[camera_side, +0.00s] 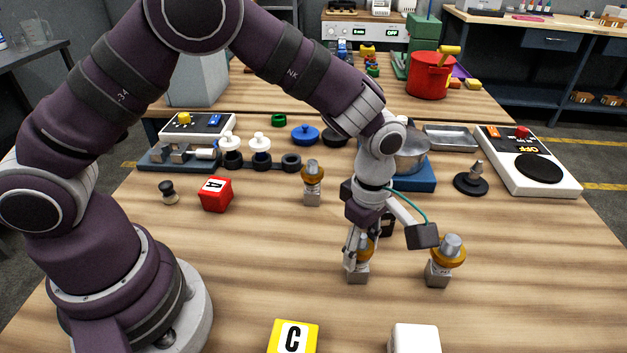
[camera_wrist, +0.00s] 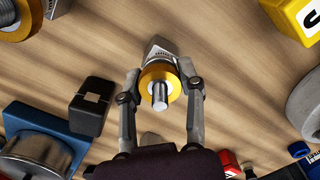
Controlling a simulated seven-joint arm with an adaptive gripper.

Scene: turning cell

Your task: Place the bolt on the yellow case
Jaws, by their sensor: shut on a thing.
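My gripper (camera_side: 357,265) points down at the middle of the table, with its fingers on both sides of a bolt-like piece (camera_side: 358,272). This piece has a grey block, an orange collar and a silver cylinder. In the wrist view the piece (camera_wrist: 160,92) sits between the fingers of my gripper (camera_wrist: 161,85). From these views I cannot tell whether its block touches the table. The yellow case, a block marked C (camera_side: 293,337), is at the front edge of the side view, left of my gripper. It also shows at the top right of the wrist view (camera_wrist: 292,14).
A similar collared piece (camera_side: 439,268) stands right of my gripper, and another (camera_side: 312,184) behind it. A white block (camera_side: 415,339) is at the front. A red cube (camera_side: 214,194) is back left. A blue base (camera_side: 414,183) with a pot stands behind. Table between gripper and yellow case is clear.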

